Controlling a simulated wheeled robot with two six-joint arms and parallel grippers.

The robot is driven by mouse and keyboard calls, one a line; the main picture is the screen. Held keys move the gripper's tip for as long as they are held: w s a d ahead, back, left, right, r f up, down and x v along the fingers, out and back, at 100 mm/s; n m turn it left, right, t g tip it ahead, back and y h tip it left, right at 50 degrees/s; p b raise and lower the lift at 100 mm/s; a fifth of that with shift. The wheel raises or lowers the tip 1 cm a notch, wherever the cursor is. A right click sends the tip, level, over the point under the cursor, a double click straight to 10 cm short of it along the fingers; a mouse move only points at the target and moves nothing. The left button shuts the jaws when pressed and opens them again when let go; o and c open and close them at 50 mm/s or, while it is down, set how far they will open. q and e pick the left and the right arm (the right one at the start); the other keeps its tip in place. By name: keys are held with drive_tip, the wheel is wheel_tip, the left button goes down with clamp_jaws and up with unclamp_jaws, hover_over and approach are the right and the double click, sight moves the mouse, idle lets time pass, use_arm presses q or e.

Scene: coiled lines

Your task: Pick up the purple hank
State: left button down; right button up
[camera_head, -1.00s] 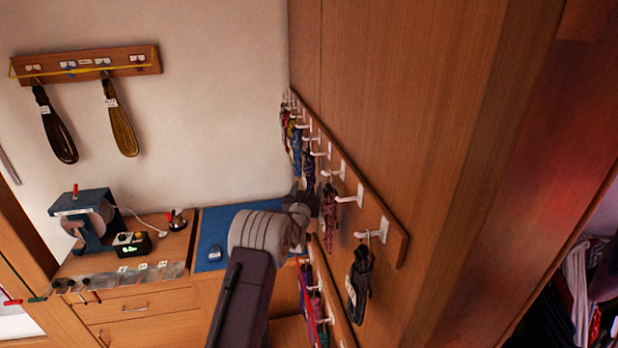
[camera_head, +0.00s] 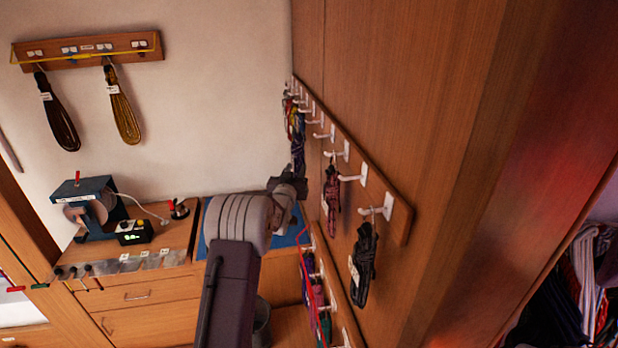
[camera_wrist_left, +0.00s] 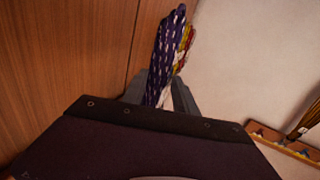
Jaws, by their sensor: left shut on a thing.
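The purple hank (camera_wrist_left: 163,55), with white flecks, stands upright between the fingers of my left gripper (camera_wrist_left: 160,97) in the left wrist view. The gripper is shut on its lower part. In the head view the purple hank (camera_head: 298,152) rises above my left gripper (camera_head: 288,184), just left of the hook rail and apart from the nearer hooks. My gripper hides its lower end. My right gripper is not in view.
The hook rail (camera_head: 398,212) runs along the wooden panel to the right. A red hank (camera_head: 333,188) and a black hank (camera_head: 363,262) hang on its near hooks. Multicoloured hanks (camera_head: 290,118) hang at its far end. A lower rack with hanks (camera_head: 309,278) is below.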

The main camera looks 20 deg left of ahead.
use_arm(q)
drive_tip(key=s+a+b, duration=0.3)
drive_tip(key=s+a, duration=0.5)
drive_tip(key=a, duration=0.2)
drive_tip(key=shift+a+b, duration=0.25)
drive_tip(key=shift+b, duration=0.05)
